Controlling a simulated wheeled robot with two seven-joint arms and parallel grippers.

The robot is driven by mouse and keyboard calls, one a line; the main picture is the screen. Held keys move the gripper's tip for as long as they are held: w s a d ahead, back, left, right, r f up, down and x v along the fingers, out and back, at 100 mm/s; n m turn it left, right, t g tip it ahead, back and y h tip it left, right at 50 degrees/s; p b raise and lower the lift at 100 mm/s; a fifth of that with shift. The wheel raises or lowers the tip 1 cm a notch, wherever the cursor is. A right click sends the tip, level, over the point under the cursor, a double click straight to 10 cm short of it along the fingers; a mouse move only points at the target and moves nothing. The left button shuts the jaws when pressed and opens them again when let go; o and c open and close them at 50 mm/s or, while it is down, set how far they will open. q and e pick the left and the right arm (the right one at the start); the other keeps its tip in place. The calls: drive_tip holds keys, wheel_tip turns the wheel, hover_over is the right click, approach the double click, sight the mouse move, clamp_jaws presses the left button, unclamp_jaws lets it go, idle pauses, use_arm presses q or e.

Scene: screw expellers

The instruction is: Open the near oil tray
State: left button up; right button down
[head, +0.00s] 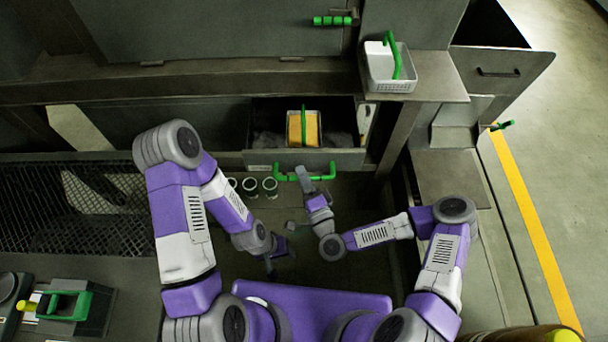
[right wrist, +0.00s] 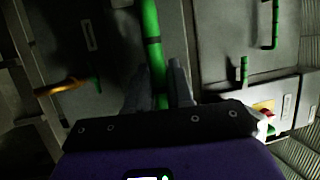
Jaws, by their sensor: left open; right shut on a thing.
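The oil tray (head: 255,158) is a grey drawer in the machine front, with a green bar handle (head: 325,177) across its face. Its inside shows from above, so it stands at least partly out. My right gripper (head: 303,174) is shut on the green handle. In the right wrist view the handle (right wrist: 151,30) runs between the two fingers of my right gripper (right wrist: 160,85). My left gripper (head: 278,262) is open and empty, lower down and apart from the tray.
A white basket with yellow contents (head: 311,130) sits in the drawer. Several small dark cups (head: 251,186) stand left of the handle. A white basket with a green handle (head: 391,76) stands on the upper right ledge. A mesh panel (head: 50,205) is at left; open floor is at right.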

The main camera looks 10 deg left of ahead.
drive_tip(key=c, duration=1.1)
unclamp_jaws()
drive_tip(key=v, duration=0.7)
drive_tip(key=shift+s+p, duration=0.3)
drive_tip(key=shift+p, duration=0.15)
drive_tip(key=shift+d, duration=0.1)
